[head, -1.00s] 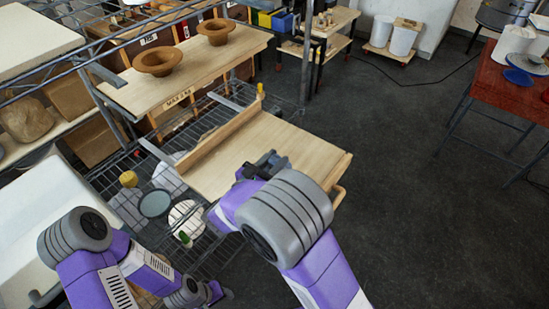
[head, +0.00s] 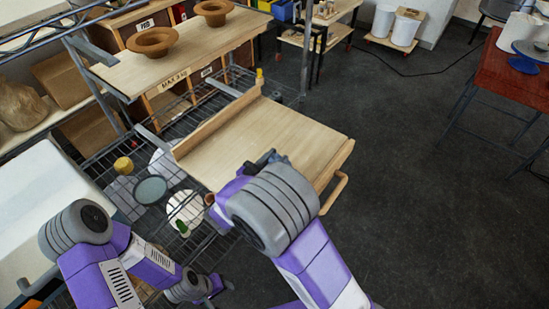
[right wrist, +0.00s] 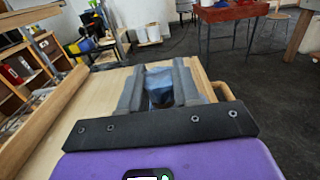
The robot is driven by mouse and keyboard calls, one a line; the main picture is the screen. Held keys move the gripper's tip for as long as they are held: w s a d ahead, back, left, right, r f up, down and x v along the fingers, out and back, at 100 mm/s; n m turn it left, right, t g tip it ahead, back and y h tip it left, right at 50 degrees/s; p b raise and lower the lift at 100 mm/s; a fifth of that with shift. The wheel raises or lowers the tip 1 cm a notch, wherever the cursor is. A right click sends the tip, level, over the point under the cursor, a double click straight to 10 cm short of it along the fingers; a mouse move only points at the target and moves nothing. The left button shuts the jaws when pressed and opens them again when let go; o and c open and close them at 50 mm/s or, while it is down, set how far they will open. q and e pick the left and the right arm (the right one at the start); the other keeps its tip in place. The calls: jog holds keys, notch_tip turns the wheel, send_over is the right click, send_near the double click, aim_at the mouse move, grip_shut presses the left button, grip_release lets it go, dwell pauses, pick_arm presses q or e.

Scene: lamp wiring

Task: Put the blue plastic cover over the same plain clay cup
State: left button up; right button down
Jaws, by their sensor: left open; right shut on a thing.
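My right gripper (head: 268,160) is over the pale wooden board (head: 250,130). In the right wrist view its dark fingers (right wrist: 158,88) are shut on a crumpled, bluish, see-through piece, seemingly the blue plastic cover (right wrist: 158,72). In the head view my own wrist hides most of this cover. Two brown clay vessels with flared rims stand on the upper wooden shelf, one nearer (head: 153,42) and one further back (head: 212,12). I cannot tell whether either is the plain cup. My left gripper (head: 226,285) is low, left of the board, open and apart from these things.
The board has a raised rail (head: 215,122) on its left and a handle (head: 336,190) at its right. A wire rack (head: 180,255) holds a grey round dish (head: 150,190). A red table (head: 510,80) stands far right.

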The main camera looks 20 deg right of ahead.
jog(key=shift+f, duration=0.5)
dwell(0.4)
jog(key=c, duration=0.7)
grip_release()
jog(key=shift+c, duration=0.2)
